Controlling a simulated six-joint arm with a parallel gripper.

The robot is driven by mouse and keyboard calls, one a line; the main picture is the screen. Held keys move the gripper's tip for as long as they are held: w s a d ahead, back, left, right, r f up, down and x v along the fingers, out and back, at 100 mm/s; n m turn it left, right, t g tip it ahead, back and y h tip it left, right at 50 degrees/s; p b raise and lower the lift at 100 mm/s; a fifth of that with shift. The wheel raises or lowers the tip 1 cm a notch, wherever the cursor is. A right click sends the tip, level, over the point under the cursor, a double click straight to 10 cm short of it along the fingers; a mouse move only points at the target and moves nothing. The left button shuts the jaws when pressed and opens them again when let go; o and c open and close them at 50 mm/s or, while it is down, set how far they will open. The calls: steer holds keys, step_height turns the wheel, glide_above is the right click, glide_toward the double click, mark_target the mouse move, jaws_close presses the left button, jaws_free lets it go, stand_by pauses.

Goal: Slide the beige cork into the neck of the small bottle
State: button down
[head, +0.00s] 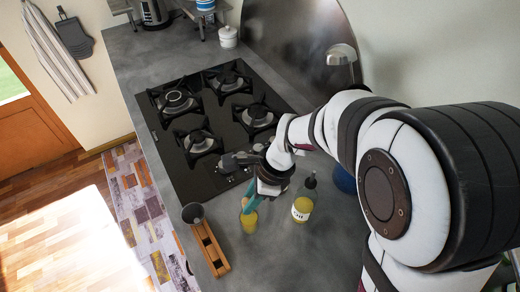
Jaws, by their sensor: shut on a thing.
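My gripper (249,207) points down with teal fingers, low over the counter and close above the small bottle. It is shut on the beige cork (245,203), which shows only as a small pale patch by the fingertips. The small bottle (249,222) holds something yellow and stands upright directly below the fingers. Its neck is mostly hidden by the fingers and cork, so I cannot tell whether the cork touches it or is in it.
A larger bottle (302,208) with yellow contents and a dark top stands to the right. A wooden rack (210,248) with a dark cup (193,213) is to the left. The gas hob (170,135) lies behind. A blue object (343,180) is partly hidden by my arm.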

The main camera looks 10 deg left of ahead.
steer(key=c, duration=0.6)
jaws_free()
steer(key=v, duration=1.5)
steer(key=shift+d+r, duration=0.15)
steer(key=shift+r, duration=0.2)
steer(key=s+d+f+n+h, duration=0.1)
steer(key=s+d+f+n, duration=0.2)
steer(key=s, duration=0.5)
steer(key=s+d+f+n+t+h, duration=0.1)
steer(key=s+d+f+n, duration=0.2)
steer(key=s+d+n, duration=0.3)
steer(key=shift+s+d, duration=1.15)
steer(key=shift+s, duration=0.05)
